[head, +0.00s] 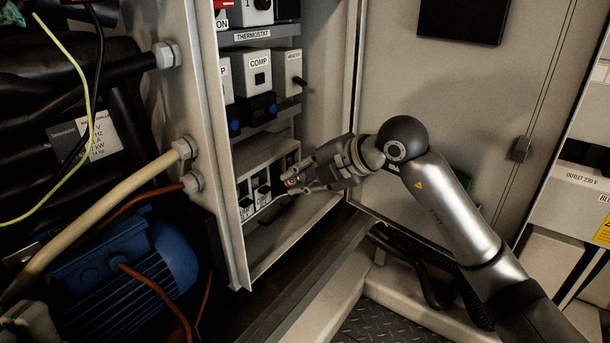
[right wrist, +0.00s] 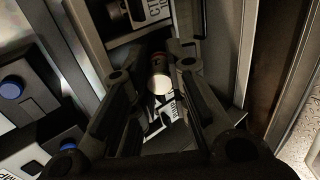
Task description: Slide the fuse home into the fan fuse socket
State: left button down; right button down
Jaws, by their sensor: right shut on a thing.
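My right gripper (head: 297,182) is inside the lower part of the open cabinet. It is shut on the fuse (right wrist: 160,76), a small cylinder with a pale end and a brownish body, seen between the fingers in the right wrist view. In the head view only a small reddish and pale bit of it shows at the fingertips. Small black-and-white sockets (head: 246,208) stand in the bottom row, just left of and below the fingertips. Their labels are partly hidden, so I cannot tell which is the fan fuse socket. My left gripper is not in view.
Above are blocks marked COMP (head: 257,72) and HEATER (head: 293,72), with blue knobs (head: 234,125) below. The cabinet's left frame edge (head: 212,150) stands close to the sockets. A blue motor (head: 125,262) and pipes are at the left. The open door panel (head: 450,95) is at the right.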

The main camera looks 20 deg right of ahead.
jog(key=shift+w+a+f, duration=0.1)
jog(key=shift+w, duration=0.05)
jog(key=c, duration=1.3)
grip_release()
jog(key=v, duration=1.2)
